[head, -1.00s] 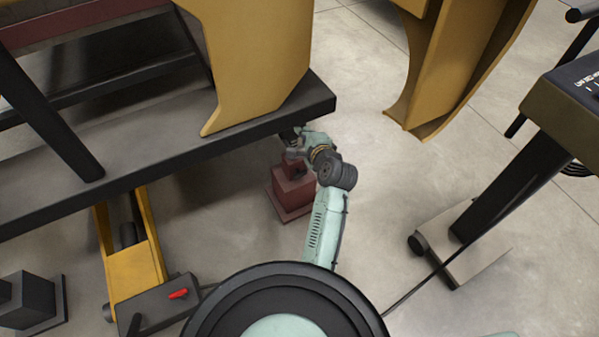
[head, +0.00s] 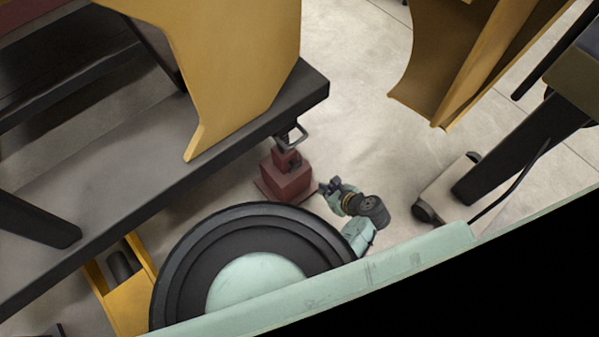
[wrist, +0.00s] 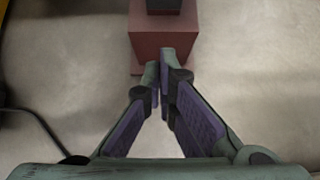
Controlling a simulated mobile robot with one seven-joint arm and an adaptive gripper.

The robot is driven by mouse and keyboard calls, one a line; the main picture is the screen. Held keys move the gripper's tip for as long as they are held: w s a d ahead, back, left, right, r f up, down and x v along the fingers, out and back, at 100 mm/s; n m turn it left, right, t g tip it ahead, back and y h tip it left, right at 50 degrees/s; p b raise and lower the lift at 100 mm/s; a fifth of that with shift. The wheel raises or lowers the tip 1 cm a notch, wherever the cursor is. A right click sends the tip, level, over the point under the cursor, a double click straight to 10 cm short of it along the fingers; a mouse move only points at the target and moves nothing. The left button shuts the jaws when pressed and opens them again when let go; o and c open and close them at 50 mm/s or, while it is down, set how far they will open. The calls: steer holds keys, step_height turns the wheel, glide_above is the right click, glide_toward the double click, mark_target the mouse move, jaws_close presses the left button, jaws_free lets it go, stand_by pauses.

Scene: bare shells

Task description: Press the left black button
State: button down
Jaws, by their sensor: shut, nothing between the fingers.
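I cannot make out any black button in the present views. My gripper (head: 328,188) is low, just to the right of a dark red stepped block on the floor (head: 287,182). In the wrist view my gripper (wrist: 159,62) has its fingertips together and nothing between them. The tips point at the red block (wrist: 178,42), overlapping its front face in the picture. I cannot tell whether they touch it. An olive-brown box (head: 575,85) on a dark post is cut off at the right edge, and its top face is mostly out of view.
A long dark beam (head: 130,185) with a yellow panel (head: 225,60) runs above and left of the block. A wheeled base (head: 440,188) stands to the right. Open concrete floor (head: 350,90) lies between.

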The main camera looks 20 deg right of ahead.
steer(key=w+r+x, duration=0.2)
steer(key=x, duration=1.1)
steer(key=shift+a, duration=0.35)
steer(key=shift+r, duration=0.1)
